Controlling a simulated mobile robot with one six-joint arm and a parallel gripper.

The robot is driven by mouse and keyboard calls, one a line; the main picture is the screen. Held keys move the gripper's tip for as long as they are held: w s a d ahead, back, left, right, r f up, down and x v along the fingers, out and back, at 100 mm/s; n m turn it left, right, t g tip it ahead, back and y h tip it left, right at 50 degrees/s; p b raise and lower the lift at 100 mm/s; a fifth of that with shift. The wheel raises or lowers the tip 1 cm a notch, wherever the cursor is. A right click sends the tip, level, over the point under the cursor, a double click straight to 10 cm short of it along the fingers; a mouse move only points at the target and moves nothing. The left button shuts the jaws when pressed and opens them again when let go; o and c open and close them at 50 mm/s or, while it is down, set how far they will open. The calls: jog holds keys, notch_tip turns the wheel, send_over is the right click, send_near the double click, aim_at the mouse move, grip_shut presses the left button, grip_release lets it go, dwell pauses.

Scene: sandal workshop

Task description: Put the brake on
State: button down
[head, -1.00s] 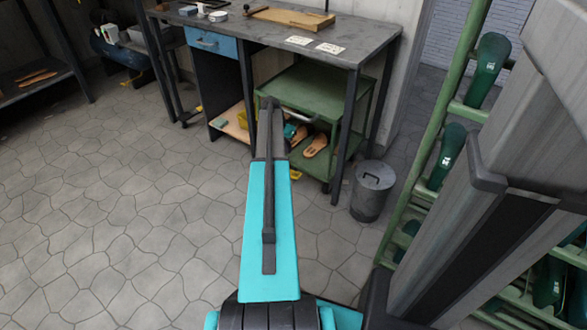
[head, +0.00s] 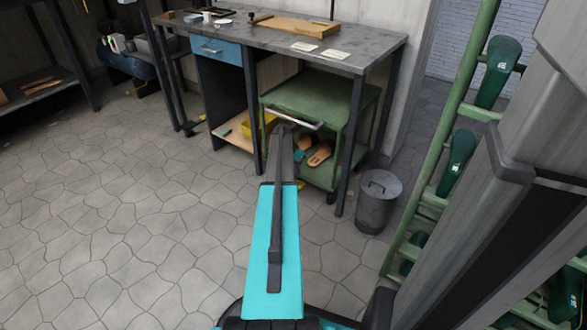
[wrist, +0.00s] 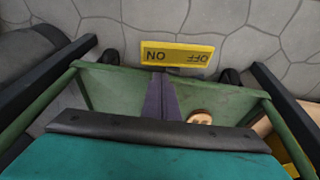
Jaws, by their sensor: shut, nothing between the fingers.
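The green trolley (head: 305,98) stands under the workbench, with a handle bar on its front edge and sandals on its lower shelf. In the wrist view a yellow brake plate (wrist: 178,54), marked ON on the left and OFF on the right, shows at the trolley's lower edge between two dark castors. Its tilt is unclear. In the head view my arm hides the plate. My gripper (head: 283,130) is shut and empty, in front of the trolley. In the wrist view its dark fingers (wrist: 162,80) point towards the ON end; whether they touch it I cannot tell.
The workbench (head: 380,48) has dark legs on both sides of the trolley. A grey metal bin (head: 378,205) stands to the right of it. A green rack (head: 445,150) with dark green shoe forms is at the right. The stone floor (head: 130,220) at the left is clear.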

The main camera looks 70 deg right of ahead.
jog(key=shift+s+a+f+b, duration=0.15)
jog(key=shift+f+b, duration=0.1)
jog(key=shift+f, duration=0.35)
jog(key=shift+s+d+f+b, duration=0.1)
jog(key=shift+f+b, duration=0.15)
jog(key=shift+f, duration=0.35)
jog(key=shift+s+a+f+b, duration=0.15)
jog(key=shift+f+b, duration=0.1)
jog(key=shift+f, duration=0.35)
jog(key=shift+w, duration=0.1)
